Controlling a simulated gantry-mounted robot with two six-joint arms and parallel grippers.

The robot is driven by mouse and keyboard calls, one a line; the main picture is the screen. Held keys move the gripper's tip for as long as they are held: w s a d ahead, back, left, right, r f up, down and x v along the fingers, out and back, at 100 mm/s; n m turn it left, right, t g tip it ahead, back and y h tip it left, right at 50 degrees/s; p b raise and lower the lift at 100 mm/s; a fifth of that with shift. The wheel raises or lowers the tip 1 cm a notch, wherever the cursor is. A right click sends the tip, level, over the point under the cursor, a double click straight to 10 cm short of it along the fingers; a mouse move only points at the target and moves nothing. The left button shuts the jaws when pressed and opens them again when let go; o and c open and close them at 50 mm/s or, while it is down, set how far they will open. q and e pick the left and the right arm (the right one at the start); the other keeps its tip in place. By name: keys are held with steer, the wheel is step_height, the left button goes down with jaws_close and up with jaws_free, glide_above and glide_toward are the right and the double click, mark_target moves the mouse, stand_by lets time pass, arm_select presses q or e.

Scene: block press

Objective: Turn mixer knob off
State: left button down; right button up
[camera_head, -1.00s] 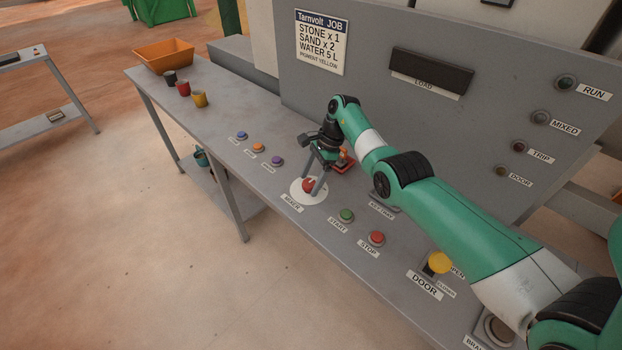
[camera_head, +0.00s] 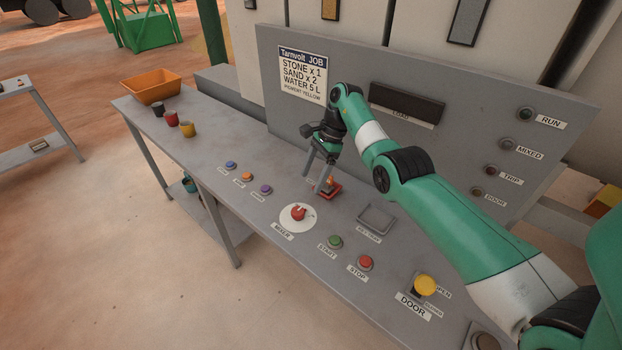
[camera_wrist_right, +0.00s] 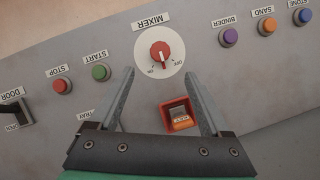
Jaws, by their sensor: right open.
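The mixer knob (camera_head: 298,212) is red and sits on a white round dial (camera_head: 289,224) on the grey bench top, behind the MIXER label. In the right wrist view the knob (camera_wrist_right: 160,50) shows a pale pointer line, roughly upright in the picture, with small ON and OFF marks on the dial below it. My right gripper (camera_head: 315,176) is open and empty, above the bench and beyond the knob on the panel side. In the wrist view its fingers (camera_wrist_right: 159,73) are spread wide, with the knob past their tips. My left gripper is not in view.
A red switch (camera_wrist_right: 180,115) lies between the fingers in the wrist view, close to the right finger. Green START (camera_head: 335,242) and red STOP (camera_head: 365,262) buttons are right of the dial. Several coloured buttons are to its left. The upright panel (camera_head: 345,85) stands behind.

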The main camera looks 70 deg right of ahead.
step_height(320, 180, up, 3)
steer(key=d+m+h, duration=0.2)
steer(key=m, duration=0.3)
steer(key=m+t+h+p, duration=0.1)
steer(key=m+p, duration=0.2)
steer(key=m, duration=0.1)
glide_toward(298, 211)
steer(key=shift+t, duration=0.3)
steer(key=b+x, duration=0.1)
steer(key=x, duration=0.3)
steer(key=b+x, duration=0.2)
steer(key=x, duration=0.2)
steer(key=shift+s+f, duration=0.1)
steer(key=shift+f, duration=0.25)
